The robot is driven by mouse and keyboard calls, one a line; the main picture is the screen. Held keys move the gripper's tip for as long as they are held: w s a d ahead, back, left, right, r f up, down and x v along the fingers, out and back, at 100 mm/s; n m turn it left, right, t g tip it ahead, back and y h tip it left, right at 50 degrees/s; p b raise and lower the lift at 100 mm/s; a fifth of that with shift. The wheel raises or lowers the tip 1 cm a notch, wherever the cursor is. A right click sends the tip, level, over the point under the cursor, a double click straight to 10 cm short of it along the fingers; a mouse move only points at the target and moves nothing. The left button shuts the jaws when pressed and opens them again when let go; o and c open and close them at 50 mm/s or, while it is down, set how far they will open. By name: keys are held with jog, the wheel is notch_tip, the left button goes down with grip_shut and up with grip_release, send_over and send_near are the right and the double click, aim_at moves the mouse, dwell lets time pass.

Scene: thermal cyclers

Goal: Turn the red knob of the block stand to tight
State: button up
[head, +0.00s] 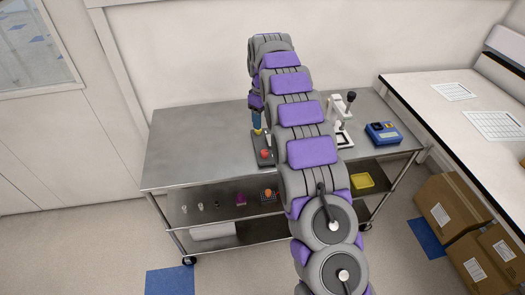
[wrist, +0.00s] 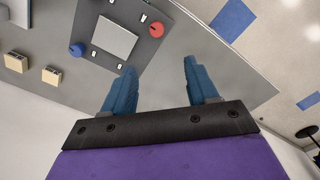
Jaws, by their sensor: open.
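The block stand is a dark grey plate (wrist: 128,20) with a pale square block in its middle, seen at the top of the wrist view. Its red knob (wrist: 156,29) is round and sits to the right of the block, with a blue knob (wrist: 77,49) on the other side. In the head view the red knob (head: 265,153) shows on the cart top, just left of my arm. My gripper (wrist: 158,65) is open, with two blue fingers apart and nothing between them. The red knob lies beyond the fingertips, apart from them. My arm hides part of the stand in the head view.
Two tan blocks (wrist: 52,75) are at the left of the wrist view. A blue device (head: 382,132) stands at the cart's right end, near a white stand (head: 342,130). The steel cart top (head: 195,145) is clear at left. Boxes (head: 455,208) stand at right.

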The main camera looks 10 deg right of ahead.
aim_at(265, 152)
jog(key=f+b, duration=0.1)
jog(key=f, duration=0.6)
jog(key=f+b, duration=0.2)
jog(key=f, duration=0.4)
jog(key=shift+d+f, duration=0.2)
jog(key=shift+f, duration=0.15)
jog(key=shift+d+f+b, duration=0.15)
jog(key=shift+d+f, duration=0.15)
jog(key=shift+f, duration=0.6)
jog(key=shift+d+f+b, duration=0.15)
jog(key=shift+d+f, duration=0.15)
jog(key=shift+f, duration=0.55)
jog(key=shift+a, duration=0.45)
jog(key=shift+c, duration=0.9)
jog(key=shift+d, duration=0.2)
jog(key=c, duration=0.9)
jog(key=shift+r+m+p, duration=0.1)
jog(key=shift+m+p, duration=0.2)
jog(key=shift+p, duration=0.1)
